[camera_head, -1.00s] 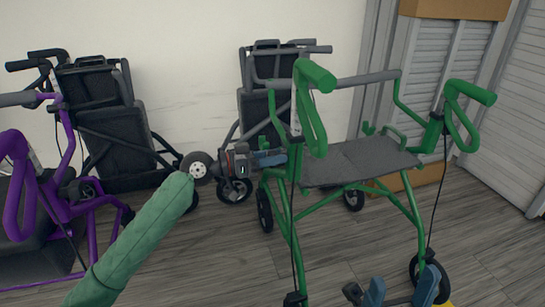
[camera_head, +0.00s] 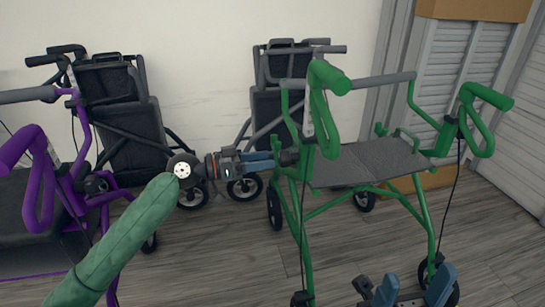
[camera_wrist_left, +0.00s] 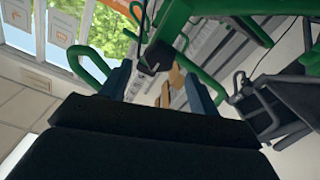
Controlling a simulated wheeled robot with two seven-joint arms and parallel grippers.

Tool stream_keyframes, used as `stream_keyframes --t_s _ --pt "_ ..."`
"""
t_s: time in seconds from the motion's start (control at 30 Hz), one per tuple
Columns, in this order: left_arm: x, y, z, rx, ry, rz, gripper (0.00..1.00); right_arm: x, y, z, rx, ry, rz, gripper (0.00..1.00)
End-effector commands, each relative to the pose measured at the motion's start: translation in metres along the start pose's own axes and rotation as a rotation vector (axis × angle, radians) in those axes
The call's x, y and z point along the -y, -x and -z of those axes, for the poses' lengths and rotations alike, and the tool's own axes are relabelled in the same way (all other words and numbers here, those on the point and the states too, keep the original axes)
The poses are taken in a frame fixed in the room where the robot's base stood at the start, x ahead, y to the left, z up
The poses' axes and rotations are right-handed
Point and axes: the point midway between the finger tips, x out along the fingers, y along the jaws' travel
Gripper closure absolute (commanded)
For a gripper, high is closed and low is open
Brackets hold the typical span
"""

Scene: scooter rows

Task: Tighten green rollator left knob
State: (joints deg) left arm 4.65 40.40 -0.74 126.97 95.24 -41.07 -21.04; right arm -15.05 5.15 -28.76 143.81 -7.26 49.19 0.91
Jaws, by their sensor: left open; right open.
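The green rollator (camera_head: 309,225) stands upright on the floor at centre right. My right gripper (camera_head: 412,287) is open and empty at the bottom, low near the rollator's front wheel.
A purple rollator (camera_head: 40,205) stands at the left. Black folded wheelchairs (camera_head: 125,130) (camera_head: 268,115) stand against the wall. A cardboard box (camera_head: 475,8) is at the top right. Wood floor is clear between the purple and green rollators.

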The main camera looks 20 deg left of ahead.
Motion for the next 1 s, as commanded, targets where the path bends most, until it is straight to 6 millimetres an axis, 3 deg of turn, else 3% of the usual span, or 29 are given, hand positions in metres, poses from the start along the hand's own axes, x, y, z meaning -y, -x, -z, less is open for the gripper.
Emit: stream_keyframes --t_s 0.23,0.8,1.0 --pt "0.0 0.013 0.0 0.001 -0.001 0.0 0.38 0.0 -0.003 0.0 -0.004 -0.001 -0.004 0.48" --pt "0.0 0.013 0.001 -0.002 0.015 0.001 0.38 0.0 -0.003 0.0 -0.002 -0.004 0.0 0.48" --pt "0.014 0.015 0.024 -0.128 0.05 0.07 0.38 0.0 -0.002 0.0 -0.004 -0.003 -0.001 0.48"
